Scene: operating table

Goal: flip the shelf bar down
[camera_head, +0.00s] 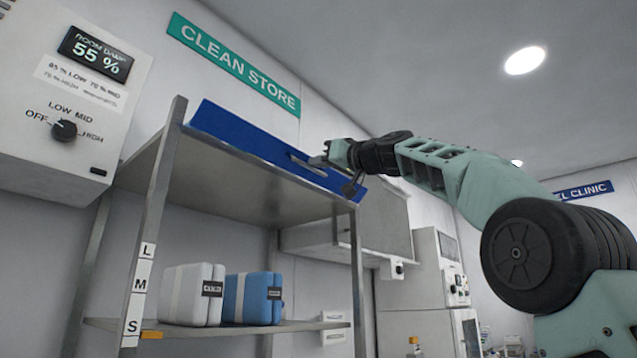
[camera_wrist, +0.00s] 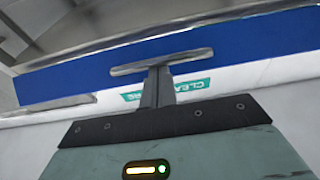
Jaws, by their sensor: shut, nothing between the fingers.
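The shelf bar is a long blue panel (camera_head: 240,132) along the front edge of the top shelf, standing up above that edge. It has a silver handle (camera_head: 306,166) near its right part. In the wrist view the blue bar (camera_wrist: 245,38) crosses the picture, and its handle (camera_wrist: 160,63) is just beyond my fingers. My gripper (camera_head: 322,160) is shut and empty. Its fingertips are at the right part of the handle in the head view. The closed fingers (camera_wrist: 158,80) overlap the handle's lower edge in the wrist view; I cannot tell if they touch.
The metal shelf (camera_head: 235,182) has a lower board with a white pack (camera_head: 188,295) and a blue pack (camera_head: 250,299). A wall control box (camera_head: 70,100) is at left and a green "CLEAN STORE" sign (camera_head: 235,65) behind. Cabinets (camera_head: 430,290) stand at right. Space above the bar looks clear.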

